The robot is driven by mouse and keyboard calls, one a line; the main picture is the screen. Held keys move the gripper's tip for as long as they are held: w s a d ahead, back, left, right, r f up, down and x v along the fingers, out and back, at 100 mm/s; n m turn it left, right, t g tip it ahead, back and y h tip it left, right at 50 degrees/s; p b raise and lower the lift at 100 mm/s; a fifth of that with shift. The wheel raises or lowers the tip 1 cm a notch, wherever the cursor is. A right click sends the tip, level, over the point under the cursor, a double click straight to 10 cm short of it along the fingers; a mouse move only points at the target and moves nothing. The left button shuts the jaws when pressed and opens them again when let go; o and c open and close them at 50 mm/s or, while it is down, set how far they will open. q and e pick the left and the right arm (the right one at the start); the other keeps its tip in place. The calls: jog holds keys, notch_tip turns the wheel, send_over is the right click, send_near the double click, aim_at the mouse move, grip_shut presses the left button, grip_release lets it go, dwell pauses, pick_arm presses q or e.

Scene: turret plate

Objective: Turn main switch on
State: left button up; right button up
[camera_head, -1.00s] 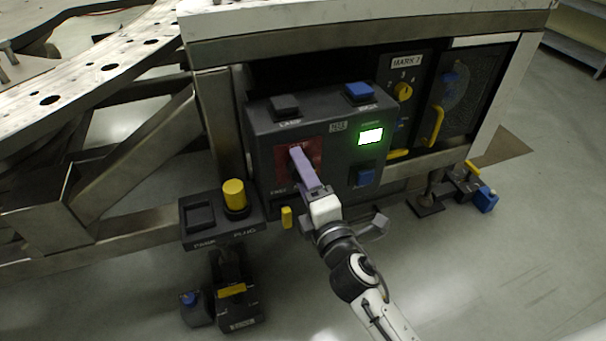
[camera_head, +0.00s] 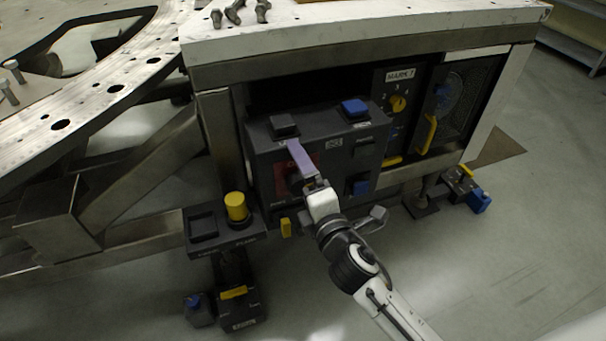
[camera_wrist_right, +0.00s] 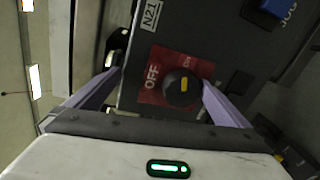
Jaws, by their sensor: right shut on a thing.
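The main switch is a round black knob (camera_wrist_right: 182,90) with a yellow mark, on a red plate (camera_wrist_right: 158,97) lettered OFF and, partly hidden, ON. In the head view the red plate (camera_head: 282,172) is on the front of a dark control box (camera_head: 335,160), and my gripper covers much of the knob. My right gripper (camera_head: 303,162) is at the switch, its purple fingers on either side of the knob and shut on it. In the wrist view the fingers (camera_wrist_right: 162,82) straddle the knob. The display window (camera_head: 366,143) on the box is dark. My left gripper is not in view.
Blue buttons (camera_head: 354,107) are on the box's top and front. A yellow plunger (camera_head: 237,206) stands on a low box at left. The MARK 7 unit (camera_head: 398,105) is to the right. A metal frame (camera_head: 215,130) and white tabletop (camera_head: 370,32) surround the box.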

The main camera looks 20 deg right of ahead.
jog(key=shift+a+r, duration=0.2)
jog(key=shift+r, duration=0.4)
jog(key=shift+s+f, duration=0.5)
jog(key=shift+s, duration=0.15)
jog(key=shift+s+d+r, duration=0.1)
jog(key=shift+s+r, duration=0.1)
jog(key=shift+s, duration=0.3)
jog(key=shift+s+r, duration=0.15)
jog(key=shift+s, duration=0.3)
jog(key=c, duration=0.5)
jog(key=s, duration=0.3)
jog(key=s+b, duration=0.1)
jog(key=s, duration=0.5)
jog(key=shift+d+f, duration=0.15)
jog(key=shift+f, duration=0.15)
